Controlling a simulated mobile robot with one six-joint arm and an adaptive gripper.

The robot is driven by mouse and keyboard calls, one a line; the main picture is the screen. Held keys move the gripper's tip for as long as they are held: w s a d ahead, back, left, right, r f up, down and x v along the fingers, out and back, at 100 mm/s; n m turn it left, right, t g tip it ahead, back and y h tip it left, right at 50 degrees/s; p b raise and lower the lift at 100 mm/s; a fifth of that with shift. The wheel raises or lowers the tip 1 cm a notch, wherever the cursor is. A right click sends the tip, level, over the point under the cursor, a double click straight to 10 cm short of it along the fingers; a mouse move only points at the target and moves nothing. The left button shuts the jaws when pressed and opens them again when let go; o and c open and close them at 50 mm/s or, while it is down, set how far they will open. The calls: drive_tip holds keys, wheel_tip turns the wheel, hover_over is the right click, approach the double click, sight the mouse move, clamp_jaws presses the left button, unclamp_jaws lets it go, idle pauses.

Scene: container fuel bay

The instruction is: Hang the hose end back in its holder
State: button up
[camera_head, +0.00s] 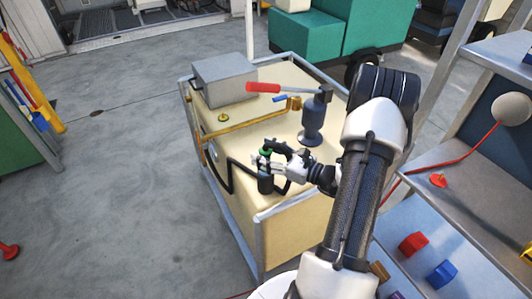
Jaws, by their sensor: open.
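The fuel tank (285,118) is a tan box in a grey metal frame. A black hose (229,178) loops at its left side and runs over the top edge toward my gripper (266,162). My gripper is open at the near part of the tank top, its fingers pointing left. A small green part (265,152) shows at the fingertips, probably on the hose end; the fingers partly hide it. A short black cylinder (265,184) stands just below the fingertips and may be the holder. I cannot tell whether the hose end sits in it.
On the tank stand a grey box (224,80), a dark hand pump (314,118) with a red-handled lever (264,88), a brass pipe (245,125) and a yellow cap (223,117). Metal shelves (430,235) with coloured blocks are at right. The floor at left is mostly clear.

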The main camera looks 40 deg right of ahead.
drive_tip(key=v, duration=1.2)
idle(0.5)
